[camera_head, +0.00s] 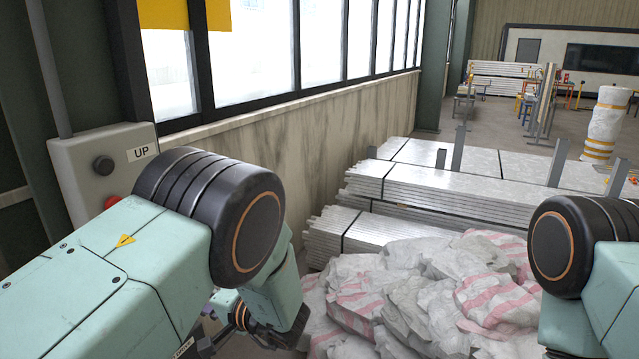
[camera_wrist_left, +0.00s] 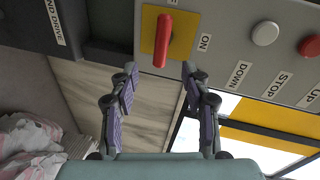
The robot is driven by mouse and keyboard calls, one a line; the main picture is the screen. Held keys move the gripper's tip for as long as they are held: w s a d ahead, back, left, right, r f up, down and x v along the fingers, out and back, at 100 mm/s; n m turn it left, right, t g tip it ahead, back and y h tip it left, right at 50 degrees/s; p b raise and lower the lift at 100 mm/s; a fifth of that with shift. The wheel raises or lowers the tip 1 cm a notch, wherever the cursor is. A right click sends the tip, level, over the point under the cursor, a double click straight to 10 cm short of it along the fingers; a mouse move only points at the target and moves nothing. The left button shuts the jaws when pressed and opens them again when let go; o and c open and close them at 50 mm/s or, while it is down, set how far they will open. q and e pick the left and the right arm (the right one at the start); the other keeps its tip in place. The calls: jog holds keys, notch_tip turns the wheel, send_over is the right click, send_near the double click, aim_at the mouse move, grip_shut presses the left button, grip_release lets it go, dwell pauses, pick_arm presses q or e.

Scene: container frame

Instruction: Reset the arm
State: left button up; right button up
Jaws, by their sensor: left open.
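My left arm comes in from the left in the head view, and its gripper (camera_head: 240,318) is low there, mostly hidden by my own arm links. In the left wrist view my left gripper (camera_wrist_left: 158,72) is open and empty, its two fingers spread apart. A red lever handle (camera_wrist_left: 165,40) on a yellow plate (camera_wrist_left: 148,30), marked ON, lies just beyond the fingertips. I see no contact between the fingers and the handle. Part of my right arm shows at the right edge of the head view; its gripper is out of view.
A grey control box (camera_head: 85,165) labelled UP is on the left wall. The wrist view shows its white button (camera_wrist_left: 265,33) and red button (camera_wrist_left: 310,46). White sacks (camera_head: 430,295) and stacked metal planks (camera_head: 440,190) lie ahead. Windows line the left wall.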

pick_arm(q)
jog(key=s+d+f+n+t+h+b, duration=0.1)
jog(key=s+f+h+b, duration=0.35)
jog(key=f, duration=0.65)
jog(key=s+d+f+n+h+b, duration=0.1)
jog(key=s+f+h+b, duration=0.1)
jog(key=s+f+h, duration=0.65)
jog(key=s+d+f+g+b, duration=0.2)
jog(key=s+f+b, duration=0.4)
jog(key=s+f, duration=0.3)
jog(key=s+d+f+n+g+h+b, duration=0.1)
jog(key=s+f+g+b, duration=0.4)
jog(key=s+f, duration=0.5)
jog(key=s+b, duration=0.1)
jog(key=s, duration=0.5)
jog(key=shift+s+d+b, duration=0.3)
jog(key=shift+d+b, duration=0.05)
jog(key=shift+s+n, duration=0.1)
jog(key=shift+n, duration=0.2)
